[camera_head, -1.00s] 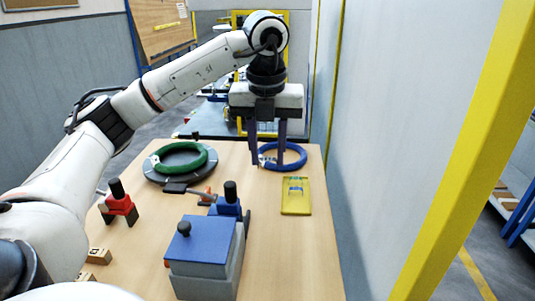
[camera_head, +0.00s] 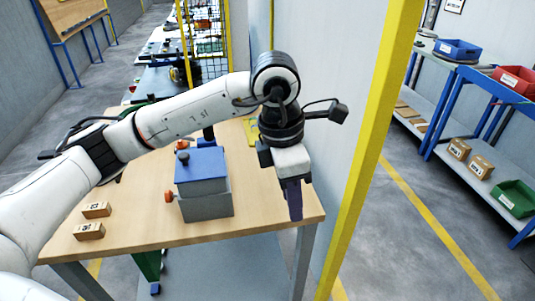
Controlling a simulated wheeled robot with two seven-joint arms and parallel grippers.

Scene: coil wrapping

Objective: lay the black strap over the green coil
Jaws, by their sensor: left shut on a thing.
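My left gripper (camera_head: 292,200) points down at the right front edge of the wooden table (camera_head: 262,218). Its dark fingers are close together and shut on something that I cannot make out. The green coil is behind my left arm, and I cannot make it out clearly. The black strap is not visible in this view. My right gripper is not in view.
A grey box with a blue lid (camera_head: 203,165) stands on the table, left of my left gripper. A yellow post (camera_head: 370,140) and a wall stand close to the table's right side.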

